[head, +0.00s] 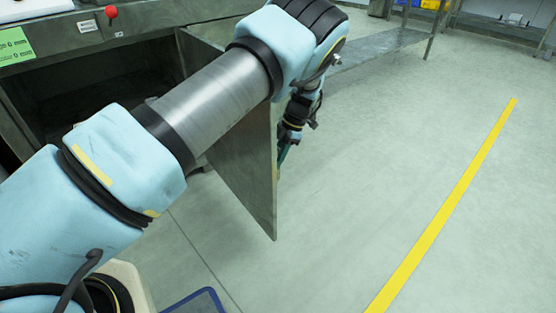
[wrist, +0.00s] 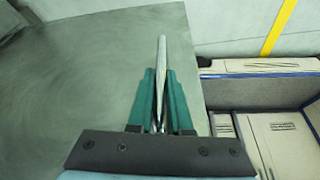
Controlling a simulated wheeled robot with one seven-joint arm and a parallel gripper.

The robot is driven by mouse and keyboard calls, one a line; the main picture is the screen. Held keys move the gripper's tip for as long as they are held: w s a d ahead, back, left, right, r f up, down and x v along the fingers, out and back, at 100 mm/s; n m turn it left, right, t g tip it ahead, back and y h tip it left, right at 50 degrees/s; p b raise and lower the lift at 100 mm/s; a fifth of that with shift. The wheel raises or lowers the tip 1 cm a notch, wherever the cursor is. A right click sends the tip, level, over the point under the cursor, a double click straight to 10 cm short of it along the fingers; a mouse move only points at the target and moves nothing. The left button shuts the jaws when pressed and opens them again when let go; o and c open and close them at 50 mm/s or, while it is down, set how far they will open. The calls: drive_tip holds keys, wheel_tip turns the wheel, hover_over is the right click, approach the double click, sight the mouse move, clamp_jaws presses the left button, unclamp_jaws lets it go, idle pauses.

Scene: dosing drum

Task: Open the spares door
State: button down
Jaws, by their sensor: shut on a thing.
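The spares door (head: 240,165) is a grey metal panel standing swung out from the cabinet, with a dark opening (head: 110,85) to its left. My arm crosses in front of the door's upper part and hides some of it. My gripper (head: 283,152) is at the door's right-hand face, its fingertips partly hidden behind the door edge. In the wrist view, my green fingers (wrist: 158,105) are shut on a thin metal bar handle (wrist: 162,55). The door's grey face (wrist: 75,70) fills the left of that view.
A red knob (head: 111,12) and a green label (head: 14,45) are on the cabinet front. Pale box-like items (wrist: 285,140) show at the right of the wrist view. Open floor with a yellow line (head: 445,205) lies to the right.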

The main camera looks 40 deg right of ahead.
drive_tip(key=shift+s+d, duration=0.1)
drive_tip(key=shift+d, duration=0.05)
drive_tip(key=c, duration=0.8)
unclamp_jaws()
drive_tip(key=shift+c, duration=0.2)
drive_tip(key=p+v, duration=0.1)
drive_tip(key=v, duration=0.9)
drive_tip(key=shift+r, duration=0.4)
